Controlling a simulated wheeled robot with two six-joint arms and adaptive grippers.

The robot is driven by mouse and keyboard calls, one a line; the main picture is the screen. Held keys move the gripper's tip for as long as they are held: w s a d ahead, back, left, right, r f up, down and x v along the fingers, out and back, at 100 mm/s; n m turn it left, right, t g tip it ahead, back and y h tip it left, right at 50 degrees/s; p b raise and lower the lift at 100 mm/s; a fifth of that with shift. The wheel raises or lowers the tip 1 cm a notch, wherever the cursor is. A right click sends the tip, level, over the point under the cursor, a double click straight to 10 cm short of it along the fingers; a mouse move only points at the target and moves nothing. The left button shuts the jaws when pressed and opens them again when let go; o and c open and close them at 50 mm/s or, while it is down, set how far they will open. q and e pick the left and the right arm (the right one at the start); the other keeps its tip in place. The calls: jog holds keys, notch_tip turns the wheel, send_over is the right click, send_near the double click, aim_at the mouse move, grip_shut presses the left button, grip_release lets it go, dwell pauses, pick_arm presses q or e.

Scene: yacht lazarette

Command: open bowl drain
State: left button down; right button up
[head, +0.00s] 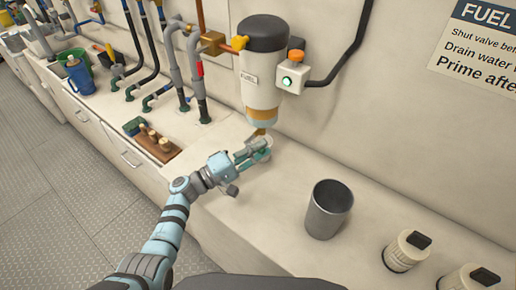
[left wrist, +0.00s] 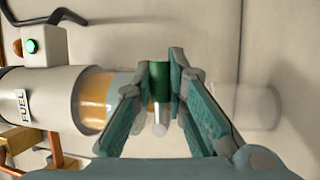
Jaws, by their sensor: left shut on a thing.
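The fuel filter (head: 262,85) has a dark top, a cream body marked FUEL and an amber bowl (head: 259,114) at its lower end. The bowl also shows in the left wrist view (left wrist: 97,98), where the filter lies sideways. A green drain knob (left wrist: 159,80) with a pale metal stem (left wrist: 160,120) sits just past the bowl's end. My left gripper (head: 259,149) is under the bowl, and its teal fingers (left wrist: 168,85) are shut on the green knob. In the head view the gripper hides the knob. My right gripper is not in view.
A grey metal cup (head: 328,210) stands on the counter to the right. A wooden block with pegs (head: 152,141) and a blue jug (head: 79,76) are at left. A switch box (head: 291,78) is beside the filter.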

pick_arm(q)
jog(key=n+t+b, duration=0.1)
jog(key=n, duration=0.1)
jog(key=n+t+b, duration=0.1)
jog(key=b, duration=0.1)
jog(key=shift+r+n, duration=0.4)
jog(key=n, duration=0.1)
jog(key=n+t+b, duration=0.1)
jog(key=shift+w+a+r+n, duration=0.1)
jog(key=shift+a+r+n, duration=0.1)
jog(key=shift+r+n, duration=0.2)
jog(key=shift+w+a+r+n+t+y+b, duration=0.15)
jog(key=shift+n+t+b, duration=0.2)
jog(key=shift+n, duration=0.2)
jog(key=shift+s+d+r+n+t+y+b, duration=0.15)
jog(key=shift+n+t+b, duration=0.15)
jog(key=shift+n, duration=0.25)
jog(key=shift+w+a+t, duration=0.1)
jog(key=shift+a+t, duration=0.05)
jog(key=shift+t, duration=0.1)
jog(key=c, duration=1.6)
grip_release()
